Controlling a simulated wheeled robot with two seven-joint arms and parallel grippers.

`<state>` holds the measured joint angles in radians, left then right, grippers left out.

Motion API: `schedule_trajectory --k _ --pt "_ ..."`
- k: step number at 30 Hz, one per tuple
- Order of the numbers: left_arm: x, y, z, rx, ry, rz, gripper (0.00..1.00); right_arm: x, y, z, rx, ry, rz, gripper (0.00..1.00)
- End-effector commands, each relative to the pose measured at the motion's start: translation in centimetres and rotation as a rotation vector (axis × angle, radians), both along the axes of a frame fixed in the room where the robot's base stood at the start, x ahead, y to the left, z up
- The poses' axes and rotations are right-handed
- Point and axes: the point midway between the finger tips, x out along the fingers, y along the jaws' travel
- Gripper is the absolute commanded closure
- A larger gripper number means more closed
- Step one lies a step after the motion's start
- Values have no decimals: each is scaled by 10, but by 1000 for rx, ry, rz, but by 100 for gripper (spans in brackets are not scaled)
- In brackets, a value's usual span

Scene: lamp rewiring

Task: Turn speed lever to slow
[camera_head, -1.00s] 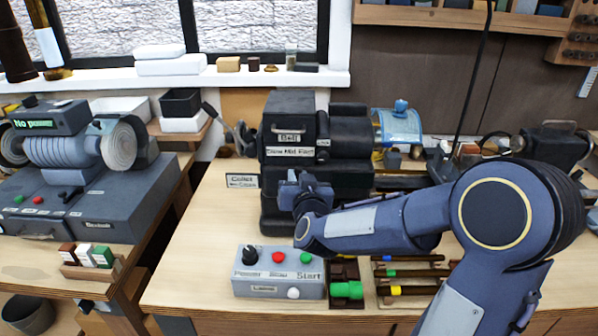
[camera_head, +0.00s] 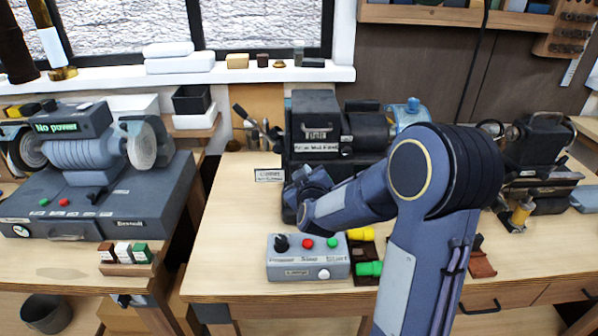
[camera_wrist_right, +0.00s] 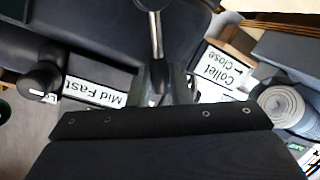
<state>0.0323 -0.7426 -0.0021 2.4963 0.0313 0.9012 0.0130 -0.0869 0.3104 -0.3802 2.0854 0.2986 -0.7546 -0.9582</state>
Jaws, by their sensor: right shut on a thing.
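The dark lathe (camera_head: 318,108) stands on the bench, with a speed label (camera_head: 314,148) on its front. In the right wrist view the label (camera_wrist_right: 94,93) shows "Mid" and "Fast"; its other end is hidden. My right gripper (camera_head: 295,186) is at the lathe's lower left front. In the wrist view the right gripper's jaws (camera_wrist_right: 168,85) are shut on a thin metal lever (camera_wrist_right: 156,40), which stands up between them. The "Slow" mark and the lever's tip position against it cannot be made out. My left gripper is not in view.
A "Collet Close" label (camera_wrist_right: 218,72) lies close right of the jaws in the wrist view. A grey control box (camera_head: 308,258) with buttons sits on the bench below the gripper. The bench top (camera_head: 236,215) left of the box is clear. A grinder (camera_head: 85,165) stands at left.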

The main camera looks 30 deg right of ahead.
Motion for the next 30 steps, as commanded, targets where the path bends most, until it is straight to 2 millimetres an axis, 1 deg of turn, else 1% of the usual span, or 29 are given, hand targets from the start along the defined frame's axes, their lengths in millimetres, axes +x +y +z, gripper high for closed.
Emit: schedule_trajectory --k 16,17,21,22,30 --pt "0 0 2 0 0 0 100 0 0 -2 -25 16 5 100" --pt "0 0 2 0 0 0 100 0 0 -2 -25 16 5 81" --pt "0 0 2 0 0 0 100 0 0 -2 -25 16 4 63" --pt "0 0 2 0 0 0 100 0 -1 -2 -24 15 4 61" --pt "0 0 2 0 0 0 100 -1 -1 -1 -23 13 2 61"
